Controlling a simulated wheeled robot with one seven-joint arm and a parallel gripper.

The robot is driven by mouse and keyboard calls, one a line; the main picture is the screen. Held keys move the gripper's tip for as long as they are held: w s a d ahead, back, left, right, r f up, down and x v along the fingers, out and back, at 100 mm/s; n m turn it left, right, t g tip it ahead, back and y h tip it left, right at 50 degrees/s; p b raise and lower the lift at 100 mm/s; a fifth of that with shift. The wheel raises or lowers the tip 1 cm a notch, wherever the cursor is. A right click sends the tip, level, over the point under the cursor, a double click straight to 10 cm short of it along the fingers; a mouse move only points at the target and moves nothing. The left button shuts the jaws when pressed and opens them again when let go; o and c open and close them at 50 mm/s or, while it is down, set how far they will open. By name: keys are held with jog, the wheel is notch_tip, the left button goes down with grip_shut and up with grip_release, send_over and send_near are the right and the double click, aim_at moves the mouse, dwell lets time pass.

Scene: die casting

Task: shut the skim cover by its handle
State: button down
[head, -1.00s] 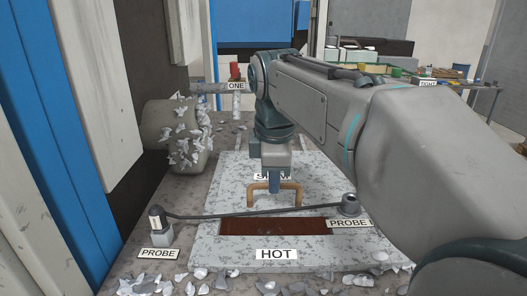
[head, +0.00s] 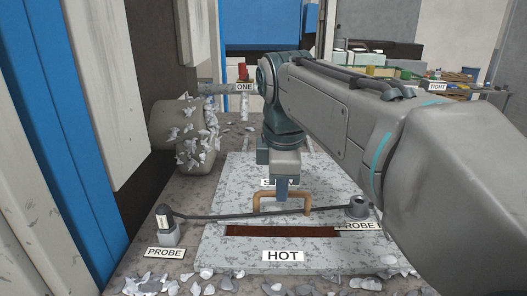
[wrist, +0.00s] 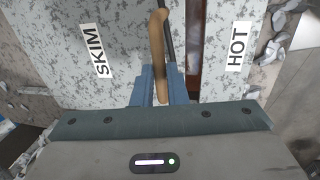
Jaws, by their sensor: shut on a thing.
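The skim cover (head: 235,185) is a pale speckled plate marked SKIM, lying flat. Its tan bar handle (head: 297,193) stands up near the cover's front edge. My gripper (head: 281,194) is shut on the handle from above; in the wrist view the blue fingers (wrist: 161,88) stand on either side of the tan handle (wrist: 157,45). In front of the cover a narrow dark red opening (head: 280,231) still shows, between it and the plate marked HOT (head: 225,256). The fingers partly hide the handle and the SKIM label.
Metal scraps (head: 200,284) litter the front. A scrap-covered cylinder (head: 172,125) is at back left; a blue panel (head: 55,110) borders the left.

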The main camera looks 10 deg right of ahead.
jog(key=shift+s, duration=0.1)
jog(key=shift+s+a, duration=0.25)
jog(key=shift+s, duration=0.65)
jog(key=shift+s+a+b, duration=0.15)
jog(key=shift+s+b, duration=0.25)
jog(key=shift+s, duration=0.55)
jog(key=c, duration=1.5)
grip_release()
jog(key=shift+o, duration=0.2)
jog(key=shift+r, duration=0.15)
